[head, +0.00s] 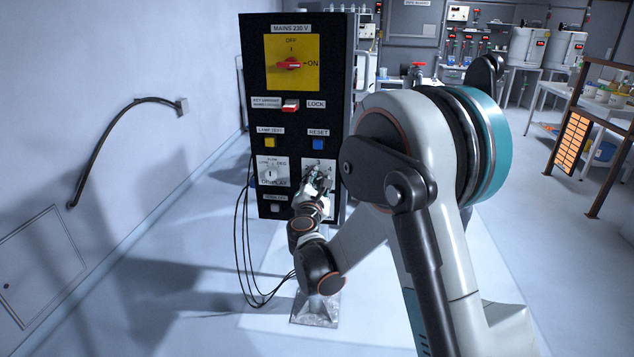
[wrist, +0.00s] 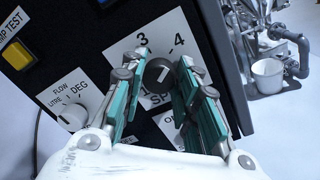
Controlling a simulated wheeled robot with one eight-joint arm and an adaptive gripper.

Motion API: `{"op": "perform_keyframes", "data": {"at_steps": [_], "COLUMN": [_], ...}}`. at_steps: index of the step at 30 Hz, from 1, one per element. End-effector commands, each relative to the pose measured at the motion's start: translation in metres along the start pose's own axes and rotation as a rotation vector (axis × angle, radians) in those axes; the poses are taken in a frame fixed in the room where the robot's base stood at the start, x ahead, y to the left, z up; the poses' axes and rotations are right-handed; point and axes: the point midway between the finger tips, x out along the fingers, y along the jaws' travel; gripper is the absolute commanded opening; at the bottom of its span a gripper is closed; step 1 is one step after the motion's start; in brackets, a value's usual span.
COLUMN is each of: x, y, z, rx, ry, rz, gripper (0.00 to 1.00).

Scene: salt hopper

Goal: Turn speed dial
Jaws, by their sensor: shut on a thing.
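The speed dial (wrist: 160,73) is a dark round knob with a white pointer line, on a white plate (wrist: 166,25) marked with numbers such as 3 and 4. In the wrist view the pointer slants toward the upper right, between the 3 and the 4. My gripper (wrist: 163,66) has its teal fingers on both sides of the knob and is shut on it. In the head view my gripper (head: 319,180) is at the lower right of the black control panel (head: 337,100) and hides the knob.
A display selector (head: 270,173) sits left of my gripper. Above are a yellow lamp test button (head: 270,142), a blue reset button (head: 318,144), a lock switch (head: 290,105) and a red mains switch (head: 290,64). Black cables (head: 243,250) hang down the left side. The floor at left is clear.

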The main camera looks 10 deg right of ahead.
Motion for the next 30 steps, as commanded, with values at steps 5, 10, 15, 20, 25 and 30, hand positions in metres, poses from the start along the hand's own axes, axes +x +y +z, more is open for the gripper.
{"op": "perform_keyframes", "data": {"at_steps": [5,10,15,20,25,30], "x": [-0.0001,-0.0001,-0.0001,-0.0001,0.0,-0.0001], "y": [-0.0002,-0.0002,-0.0003,-0.0003,-0.0003,-0.0002], "z": [-0.0002,-0.0001,-0.0001,-0.0001,-0.0001,0.0], "rx": [0.04,0.054,0.054,0.054,0.053,0.053], "ry": [-0.001,-0.001,-0.001,-0.001,-0.001,-0.001], "rz": [0.0,0.0,-0.001,-0.001,-0.001,-0.001], "gripper": [0.05,0.05,0.05,0.31,0.49,0.49]}}
